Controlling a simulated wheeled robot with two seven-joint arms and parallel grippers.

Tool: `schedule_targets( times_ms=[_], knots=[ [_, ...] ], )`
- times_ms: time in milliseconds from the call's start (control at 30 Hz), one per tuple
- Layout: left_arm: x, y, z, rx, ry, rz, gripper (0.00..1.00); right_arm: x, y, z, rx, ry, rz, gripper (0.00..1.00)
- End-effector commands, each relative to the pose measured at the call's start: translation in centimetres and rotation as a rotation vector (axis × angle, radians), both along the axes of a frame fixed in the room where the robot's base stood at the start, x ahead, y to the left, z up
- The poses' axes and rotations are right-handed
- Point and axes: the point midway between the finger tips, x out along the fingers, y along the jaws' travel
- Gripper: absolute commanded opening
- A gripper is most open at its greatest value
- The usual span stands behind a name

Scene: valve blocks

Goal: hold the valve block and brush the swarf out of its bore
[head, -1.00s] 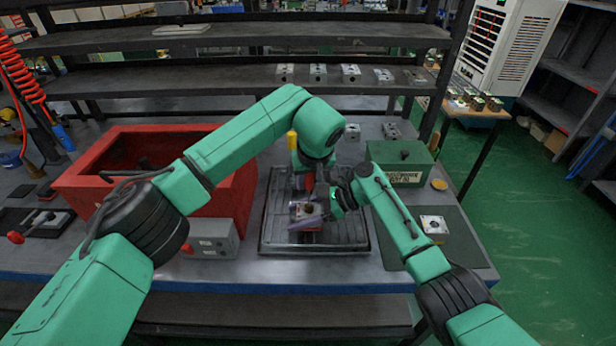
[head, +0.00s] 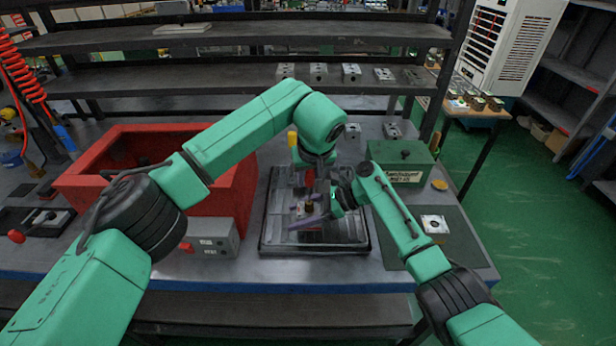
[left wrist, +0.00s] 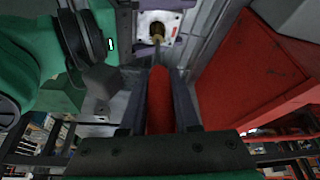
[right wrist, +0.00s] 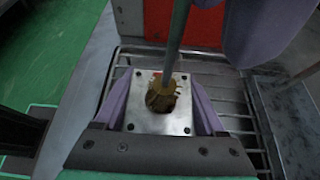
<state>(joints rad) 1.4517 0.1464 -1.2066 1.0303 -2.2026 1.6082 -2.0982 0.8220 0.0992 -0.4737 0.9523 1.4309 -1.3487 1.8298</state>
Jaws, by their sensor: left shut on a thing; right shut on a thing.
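My right gripper (right wrist: 162,115) is shut on a valve block (right wrist: 143,124), its purple fingers on either side of the silvery block. In the head view the block (head: 305,209) is low over the black tray (head: 262,243). My left gripper (left wrist: 158,100) is shut on the red handle (left wrist: 159,95) of a brush. The brush's thin shaft (right wrist: 178,45) runs down to the block, and its brass bristles sit at the mouth of the bore. How deep they are is hidden. Dark bits show around the bristles in the bore.
A red bin (head: 215,195) stands left of the tray, with a grey box (head: 212,240) in front. A green box (head: 402,165) stands at right. Another block (head: 434,225) lies on a dark green mat (head: 462,245). Several blocks stand on the shelf behind.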

Motion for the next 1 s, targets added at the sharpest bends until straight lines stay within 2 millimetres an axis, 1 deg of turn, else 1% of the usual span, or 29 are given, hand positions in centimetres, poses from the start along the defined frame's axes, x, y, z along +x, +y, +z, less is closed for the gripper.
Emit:
schedule_targets(
  times_ms=[100, 300, 433, 800, 1000],
  knots=[
    [0.0, 0.1, -0.8, 0.002, 0.004, 0.001, 0.00, -0.1, 0.0, -0.1, -0.001, 0.003, 0.001, 0.00],
    [-0.1, 0.1, -1.5, 0.002, 0.005, 0.000, 0.00, -0.1, 0.0, -0.1, -0.001, 0.003, 0.001, 0.00],
    [0.0, 0.1, -1.2, 0.002, 0.004, 0.001, 0.00, 0.0, 0.0, -0.1, -0.001, 0.003, 0.001, 0.00],
    [0.0, 0.0, 0.7, 0.000, 0.000, 0.000, 0.00, 0.0, 0.0, -0.1, -0.002, 0.002, 0.000, 0.00],
    [0.0, 0.0, 0.4, 0.001, 0.001, 0.000, 0.00, 0.0, 0.0, -0.1, -0.002, 0.002, 0.000, 0.00]
  ],
)
